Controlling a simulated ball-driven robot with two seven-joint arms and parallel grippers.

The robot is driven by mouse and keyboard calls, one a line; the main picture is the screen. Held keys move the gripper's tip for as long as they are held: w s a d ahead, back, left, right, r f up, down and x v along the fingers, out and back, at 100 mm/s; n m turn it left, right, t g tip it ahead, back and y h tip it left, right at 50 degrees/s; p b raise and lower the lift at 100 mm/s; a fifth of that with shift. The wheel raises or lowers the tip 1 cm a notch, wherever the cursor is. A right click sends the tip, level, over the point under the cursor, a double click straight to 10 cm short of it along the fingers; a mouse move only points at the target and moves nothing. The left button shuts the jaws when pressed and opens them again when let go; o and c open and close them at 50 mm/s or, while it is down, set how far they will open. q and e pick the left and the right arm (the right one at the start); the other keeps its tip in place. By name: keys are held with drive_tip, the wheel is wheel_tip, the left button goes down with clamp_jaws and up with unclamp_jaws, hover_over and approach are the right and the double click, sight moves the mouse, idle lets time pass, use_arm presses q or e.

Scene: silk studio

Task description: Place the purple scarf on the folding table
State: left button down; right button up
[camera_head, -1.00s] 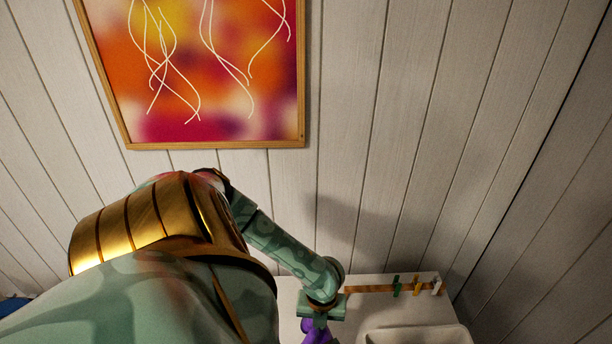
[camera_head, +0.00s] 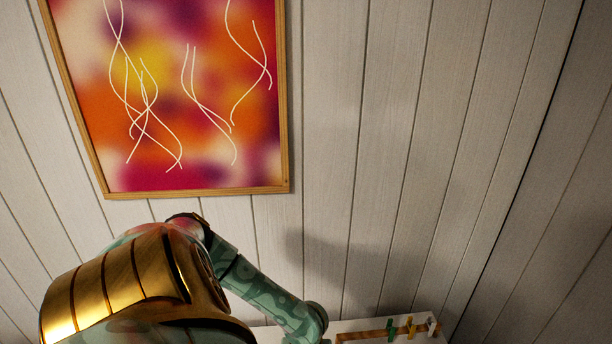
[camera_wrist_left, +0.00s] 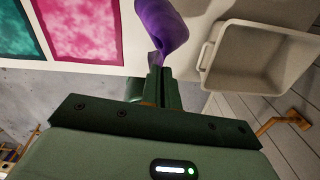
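In the left wrist view my left gripper (camera_wrist_left: 161,84) has its fingers closed together on the purple scarf (camera_wrist_left: 163,28). The scarf is bunched and extends from the fingertips toward the top edge, over a white surface (camera_wrist_left: 205,13). In the head view my left arm comes in from the left, and its gripper and the scarf are below the frame. My right gripper is in neither view. I cannot tell which surface, if any, is the folding table.
A pale bin (camera_wrist_left: 262,58) stands close to the gripper's right. Teal and pink panels (camera_wrist_left: 80,28) show at upper left. In the head view, a white tabletop (camera_head: 345,326) with a clip rail (camera_head: 366,336) stands by the plank wall, under a framed picture (camera_head: 175,95).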

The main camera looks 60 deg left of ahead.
use_arm(q)
drive_tip(key=w+a+f+n, duration=0.1)
drive_tip(key=w+a+n, duration=0.8)
drive_tip(key=a, duration=0.7)
drive_tip(key=shift+m, duration=0.7)
drive_tip(key=s+d+f+b, duration=0.5)
drive_tip(key=d+f+b, duration=0.1)
drive_tip(key=d+f, duration=0.3)
drive_tip(key=s+d+f+b, duration=0.5)
drive_tip(key=s+d+f, duration=0.1)
drive_tip(key=d+f, duration=0.3)
drive_tip(key=s+d+f+b, duration=0.5)
drive_tip(key=d+f+b, duration=0.1)
drive_tip(key=d+f, duration=0.4)
drive_tip(key=shift+s+f+b, duration=0.15)
drive_tip(key=shift+s+b, duration=0.05)
drive_tip(key=shift+b, duration=0.15)
drive_tip(key=shift+s+d+f, duration=0.25)
drive_tip(key=shift+d+f, duration=0.05)
drive_tip(key=shift+d, duration=0.1)
